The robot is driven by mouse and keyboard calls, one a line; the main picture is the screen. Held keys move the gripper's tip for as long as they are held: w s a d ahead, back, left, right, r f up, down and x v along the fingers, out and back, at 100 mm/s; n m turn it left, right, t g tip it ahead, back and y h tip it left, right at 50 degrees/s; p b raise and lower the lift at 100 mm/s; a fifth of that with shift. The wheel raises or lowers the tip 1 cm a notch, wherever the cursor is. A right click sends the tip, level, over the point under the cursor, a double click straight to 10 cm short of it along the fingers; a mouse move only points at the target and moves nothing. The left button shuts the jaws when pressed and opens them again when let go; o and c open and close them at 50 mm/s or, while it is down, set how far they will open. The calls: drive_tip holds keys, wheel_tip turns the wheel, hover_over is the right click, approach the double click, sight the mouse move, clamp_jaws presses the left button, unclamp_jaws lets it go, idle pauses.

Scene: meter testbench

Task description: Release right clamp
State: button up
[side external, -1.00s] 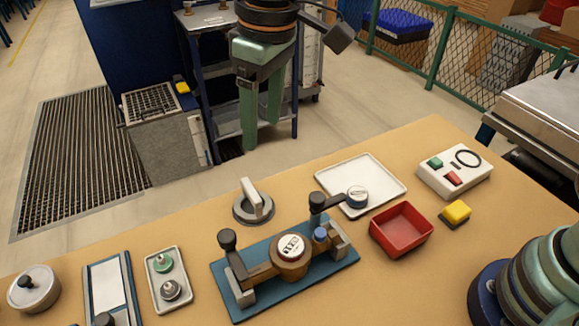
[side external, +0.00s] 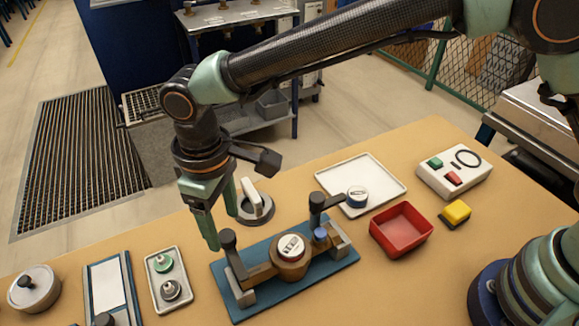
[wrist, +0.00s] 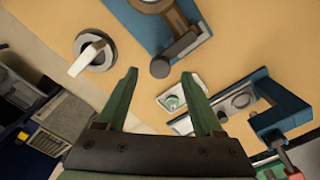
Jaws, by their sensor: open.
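A blue fixture plate (side external: 262,303) holds a brown round meter (side external: 291,248) with a white dial. A clamp with an upright black knob (side external: 227,239) stands at the plate's picture-left end. Another black-knobbed clamp (side external: 317,204) stands at its picture-right end; the pictures do not tell which one the task calls right. My gripper (side external: 222,230) is open and empty, fingers down, beside and above the picture-left knob. In the wrist view, my gripper (wrist: 158,73) has that black knob (wrist: 160,67) showing between its fingertips. I see no clear contact.
A round base with a pale handle (side external: 254,205) stands just behind my gripper. A small tray with green and grey knobs (side external: 168,280) lies left of the fixture. A red bin (side external: 401,230), white tray (side external: 385,180), yellow block (side external: 457,211) and button box (side external: 455,172) are to the right.

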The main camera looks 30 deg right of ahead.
sight(226, 235)
drive_tip(key=shift+f, duration=1.55)
clamp_jaws()
